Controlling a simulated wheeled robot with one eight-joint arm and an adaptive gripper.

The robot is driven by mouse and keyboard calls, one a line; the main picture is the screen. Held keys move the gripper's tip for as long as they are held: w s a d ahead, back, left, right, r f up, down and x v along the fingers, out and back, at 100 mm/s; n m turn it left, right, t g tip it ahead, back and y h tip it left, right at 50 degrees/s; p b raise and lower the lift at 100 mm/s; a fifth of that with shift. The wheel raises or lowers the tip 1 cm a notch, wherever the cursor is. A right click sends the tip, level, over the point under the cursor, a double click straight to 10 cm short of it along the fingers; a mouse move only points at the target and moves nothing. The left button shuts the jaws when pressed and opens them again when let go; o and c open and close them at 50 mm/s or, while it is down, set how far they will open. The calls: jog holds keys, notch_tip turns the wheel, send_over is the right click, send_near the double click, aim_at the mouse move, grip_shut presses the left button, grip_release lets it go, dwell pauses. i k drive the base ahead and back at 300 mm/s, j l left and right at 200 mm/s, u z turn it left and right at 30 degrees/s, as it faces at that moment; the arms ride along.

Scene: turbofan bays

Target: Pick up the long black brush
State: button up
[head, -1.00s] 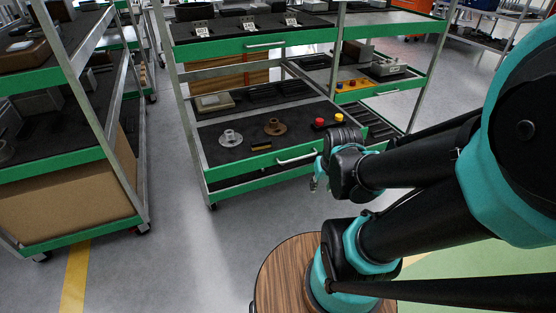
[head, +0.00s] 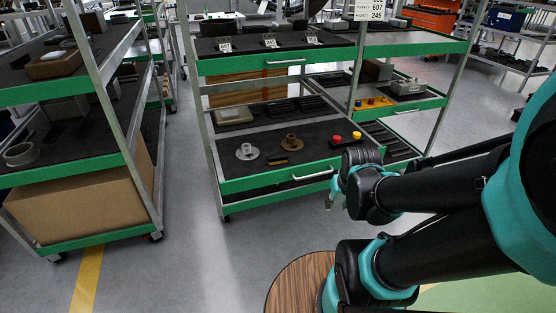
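I cannot pick out a long black brush for certain. Long dark items (head: 268,112) lie at the back of the middle cart's lower shelf, too dark and small to name. My gripper (head: 333,198) is in front of that shelf's right front corner, at the end of my black and teal arm. Only a small teal and grey part of it shows beside the wrist, so its opening and anything in it are hidden.
The middle cart's pulled-out lower shelf (head: 240,180) carries a silver flange (head: 246,152), a brown flange (head: 291,143), a small black-yellow item (head: 277,161) and a red-and-yellow button box (head: 346,140). A left cart (head: 100,236) holds a cardboard box (head: 85,195). Floor between them is clear.

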aim_at(279, 158)
jog(key=i+j+z, duration=0.15)
jog(key=j+z, duration=0.25)
jog(key=j, duration=0.25)
jog(key=j+z, duration=0.35)
jog(key=j, duration=0.25)
jog(key=j+z, duration=0.4)
jog(key=j, duration=0.3)
